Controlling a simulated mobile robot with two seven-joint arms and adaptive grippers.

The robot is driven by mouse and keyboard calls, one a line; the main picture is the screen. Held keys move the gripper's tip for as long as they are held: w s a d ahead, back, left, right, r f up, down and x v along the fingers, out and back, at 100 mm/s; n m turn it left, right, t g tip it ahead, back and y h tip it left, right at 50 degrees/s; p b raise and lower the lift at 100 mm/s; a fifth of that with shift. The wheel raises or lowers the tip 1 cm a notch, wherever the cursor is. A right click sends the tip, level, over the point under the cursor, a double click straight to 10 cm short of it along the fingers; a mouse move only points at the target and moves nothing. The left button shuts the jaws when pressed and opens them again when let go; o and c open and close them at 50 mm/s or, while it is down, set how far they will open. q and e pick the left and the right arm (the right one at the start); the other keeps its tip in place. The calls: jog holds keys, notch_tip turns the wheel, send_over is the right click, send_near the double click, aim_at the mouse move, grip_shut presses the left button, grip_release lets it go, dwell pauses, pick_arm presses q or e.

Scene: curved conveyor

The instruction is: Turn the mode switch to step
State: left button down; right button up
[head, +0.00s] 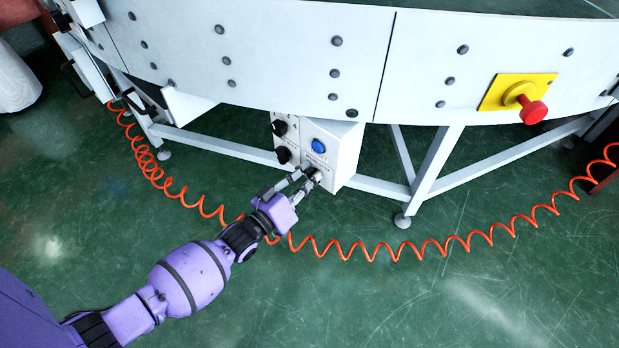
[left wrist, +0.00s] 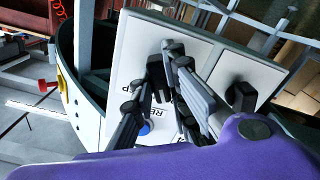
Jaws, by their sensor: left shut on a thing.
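The white control box (head: 345,150) hangs under the conveyor's curved side panel. Its front carries a blue button (head: 319,146), with two black knobs (head: 280,128) to the left. My left gripper (head: 309,176) is at the lower front of the box, below the blue button, shut on a black switch knob. In the left wrist view the fingers (left wrist: 168,72) close around this knob (left wrist: 160,88), taken as the mode switch. Another black knob (left wrist: 242,96) stands to the right, clear of the fingers. The label lettering is mostly covered, so the switch's setting cannot be read.
An orange coiled hose (head: 400,250) hangs across the front, passing close to my left wrist. White frame legs (head: 434,165) stand nearby.

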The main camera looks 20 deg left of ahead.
pick_arm(q)
jog(key=shift+m, duration=0.4)
pick_arm(e)
jog(key=shift+s+r, duration=0.2)
jog(key=shift+s, duration=0.2)
pick_arm(q)
jog(key=shift+m+p, duration=0.6)
jog(key=shift+m, duration=0.4)
jog(key=m+p, duration=0.1)
jog(key=m, duration=0.4)
jog(key=shift+s+d+m, duration=0.1)
jog(key=shift+m, duration=2)
pick_arm(e)
jog(key=shift+r, duration=0.9)
pick_arm(q)
jog(key=shift+f, duration=0.1)
pick_arm(e)
jog(key=shift+s, duration=0.15)
pick_arm(q)
jog(key=c, duration=1.7)
grip_release()
